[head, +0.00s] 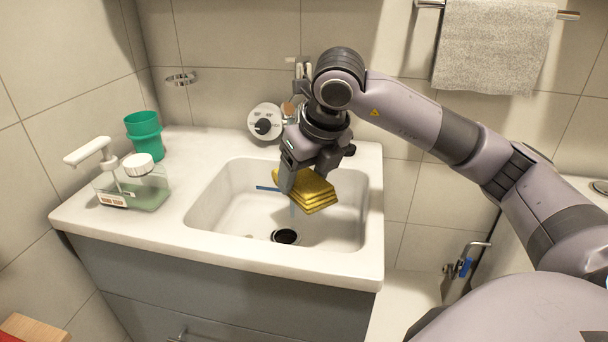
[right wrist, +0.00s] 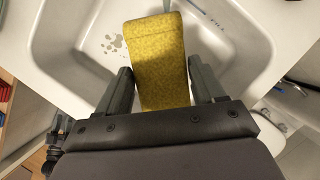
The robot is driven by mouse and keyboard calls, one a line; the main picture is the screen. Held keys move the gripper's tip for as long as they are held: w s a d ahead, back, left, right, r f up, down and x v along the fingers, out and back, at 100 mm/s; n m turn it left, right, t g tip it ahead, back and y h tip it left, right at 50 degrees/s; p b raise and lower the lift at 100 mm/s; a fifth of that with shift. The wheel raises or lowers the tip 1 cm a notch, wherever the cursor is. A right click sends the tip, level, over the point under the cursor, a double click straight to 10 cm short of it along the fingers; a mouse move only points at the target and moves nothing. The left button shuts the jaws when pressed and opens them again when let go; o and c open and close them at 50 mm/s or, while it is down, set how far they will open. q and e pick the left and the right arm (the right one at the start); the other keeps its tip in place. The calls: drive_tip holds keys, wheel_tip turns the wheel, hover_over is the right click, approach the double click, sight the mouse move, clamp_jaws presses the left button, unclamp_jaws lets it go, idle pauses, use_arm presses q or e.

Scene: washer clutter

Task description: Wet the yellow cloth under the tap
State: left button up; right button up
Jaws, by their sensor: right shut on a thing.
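The yellow cloth (head: 316,191) is a folded, layered pad held over the sink basin (head: 225,205). My right gripper (head: 287,183) is shut on it; in the right wrist view the cloth (right wrist: 160,60) extends forward from between the two fingers (right wrist: 162,88). The tap is mostly hidden behind my right arm in the head view. In the right wrist view a thin grey piece (right wrist: 167,5) meets the cloth's far end; I cannot tell whether it is spout or water. Wet spots (right wrist: 113,45) show on the basin floor. My left gripper is not in view.
A soap dispenser (head: 130,187) and a green cup (head: 144,136) stand on the counter's left. A white round fitting with a dark knob (head: 264,124) is behind the basin. The drain (head: 285,236) is open below the cloth. A grey towel (head: 494,45) hangs at upper right.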

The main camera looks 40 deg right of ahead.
sight(302, 194)
drive_tip(key=shift+s+a, duration=0.8)
drive_tip(key=shift+s, duration=0.2)
drive_tip(key=shift+s+a, duration=0.8)
drive_tip(key=shift+s, duration=0.15)
drive_tip(key=shift+s+a+r+p, duration=0.7)
drive_tip(key=shift+s+r, duration=0.1)
drive_tip(key=shift+r, duration=0.2)
drive_tip(key=shift+s+a+r+p, duration=0.75)
drive_tip(key=shift+s+a+r, duration=0.15)
drive_tip(key=shift+s+r, duration=0.15)
